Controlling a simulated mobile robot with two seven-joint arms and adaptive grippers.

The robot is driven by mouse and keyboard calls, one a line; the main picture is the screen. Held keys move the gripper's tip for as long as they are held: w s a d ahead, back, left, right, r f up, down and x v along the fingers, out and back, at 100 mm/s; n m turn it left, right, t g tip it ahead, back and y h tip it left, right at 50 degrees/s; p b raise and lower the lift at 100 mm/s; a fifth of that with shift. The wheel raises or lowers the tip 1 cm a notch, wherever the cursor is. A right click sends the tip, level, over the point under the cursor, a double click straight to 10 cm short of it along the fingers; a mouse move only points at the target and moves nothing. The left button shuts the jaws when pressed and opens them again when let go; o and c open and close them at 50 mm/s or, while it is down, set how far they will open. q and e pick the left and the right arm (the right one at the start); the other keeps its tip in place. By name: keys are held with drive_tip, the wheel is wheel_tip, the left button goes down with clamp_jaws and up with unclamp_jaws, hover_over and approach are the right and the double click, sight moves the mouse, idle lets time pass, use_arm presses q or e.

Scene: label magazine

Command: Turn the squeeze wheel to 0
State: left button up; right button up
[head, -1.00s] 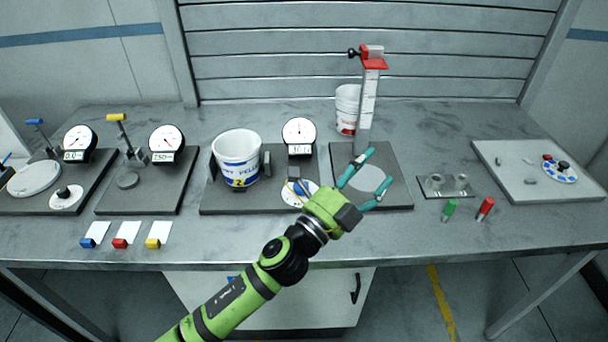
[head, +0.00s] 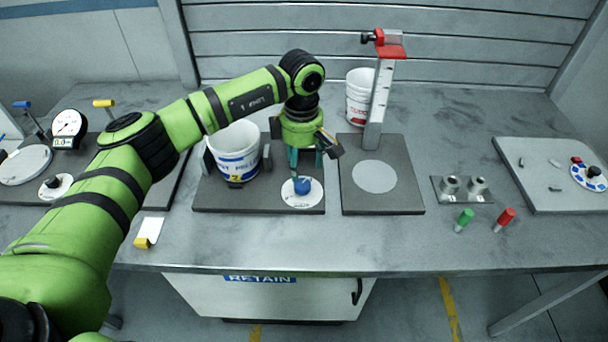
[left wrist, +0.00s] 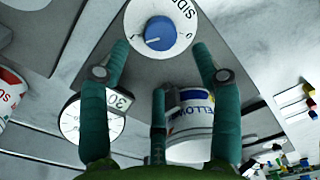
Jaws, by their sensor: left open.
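The squeeze wheel is a blue knob (head: 302,186) on a round white dial plate (head: 290,197), at the front of the dark base that carries the yellow-labelled bucket (head: 238,150). In the left wrist view the knob (left wrist: 159,34) has a pale pointer mark, and the plate (left wrist: 136,14) shows part of a word and a 0 at its right. The pointer's exact setting is hard to tell. My left gripper (head: 305,168) is open and empty, pointing down just behind and above the knob. No finger visibly touches the knob. My right gripper is not in view.
The bucket stands between upright clamp plates close to my left gripper. A round gauge (left wrist: 92,118) shows in the left wrist view. To the right stands a post with a red top (head: 390,51) on a dark base.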

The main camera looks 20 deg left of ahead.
sight(302, 184)
use_arm(q)
wheel_tip(302, 184, down, 6)
drive_tip(key=shift+s+d+r+p, duration=0.1)
drive_tip(key=shift+s+p, duration=0.05)
drive_tip(key=shift+p, duration=1)
drive_tip(key=shift+f, duration=0.35)
drive_tip(key=c, duration=1.1)
